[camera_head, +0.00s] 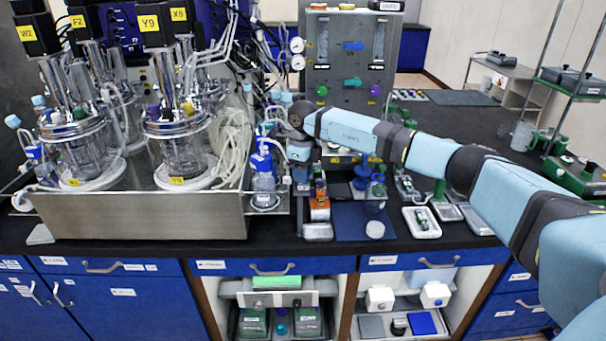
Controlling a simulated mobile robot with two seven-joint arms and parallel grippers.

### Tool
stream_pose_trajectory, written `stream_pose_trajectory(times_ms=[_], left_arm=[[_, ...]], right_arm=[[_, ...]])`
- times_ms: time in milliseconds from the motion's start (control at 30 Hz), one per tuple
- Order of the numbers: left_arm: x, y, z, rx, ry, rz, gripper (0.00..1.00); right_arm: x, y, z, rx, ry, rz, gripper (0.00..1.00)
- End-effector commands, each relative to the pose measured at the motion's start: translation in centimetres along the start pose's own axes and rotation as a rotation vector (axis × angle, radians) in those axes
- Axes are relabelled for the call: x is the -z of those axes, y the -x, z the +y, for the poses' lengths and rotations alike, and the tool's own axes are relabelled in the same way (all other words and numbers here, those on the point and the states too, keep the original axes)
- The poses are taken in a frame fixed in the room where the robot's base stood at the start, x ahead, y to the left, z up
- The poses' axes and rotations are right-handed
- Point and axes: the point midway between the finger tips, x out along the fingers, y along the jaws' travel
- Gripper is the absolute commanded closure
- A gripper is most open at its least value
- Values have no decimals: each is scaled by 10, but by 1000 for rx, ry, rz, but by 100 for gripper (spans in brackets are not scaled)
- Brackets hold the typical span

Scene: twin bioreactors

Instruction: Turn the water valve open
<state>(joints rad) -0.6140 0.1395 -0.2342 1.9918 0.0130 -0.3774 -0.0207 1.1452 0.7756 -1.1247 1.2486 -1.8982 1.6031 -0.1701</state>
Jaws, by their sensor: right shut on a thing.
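My right arm comes in from the right and reaches across the bench to the space between the bioreactors and the grey control panel (338,60). My right gripper (299,162) is at its end, low beside the panel's left edge. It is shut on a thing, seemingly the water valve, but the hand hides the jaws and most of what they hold. I cannot tell how far the valve is turned. The panel carries a blue knob (353,46), a teal knob (352,83), a green knob (321,90) and a purple knob (374,90). My left gripper is not in view.
Twin glass bioreactors (182,150) stand in a steel tray (140,218) at the left. A blue-capped bottle (263,180) stands just left of my gripper. A blue mat (350,225) and white trays (421,222) lie below my arm. Blue drawers (265,267) line the bench front.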

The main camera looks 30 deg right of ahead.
Motion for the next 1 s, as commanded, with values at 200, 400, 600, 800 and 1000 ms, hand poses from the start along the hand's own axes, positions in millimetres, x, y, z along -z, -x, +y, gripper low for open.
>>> stream_pose_trajectory(times_ms=[200,400,600,800,1000], left_arm=[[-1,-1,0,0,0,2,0],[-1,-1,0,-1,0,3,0],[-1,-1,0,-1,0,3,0],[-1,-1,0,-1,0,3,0],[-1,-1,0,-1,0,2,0]], right_arm=[[0,1,0,1,58,-2,90],[0,1,0,1,73,-2,90],[0,1,0,1,74,-2,90],[0,1,0,1,73,-2,46],[0,1,0,1,73,-1,41]])
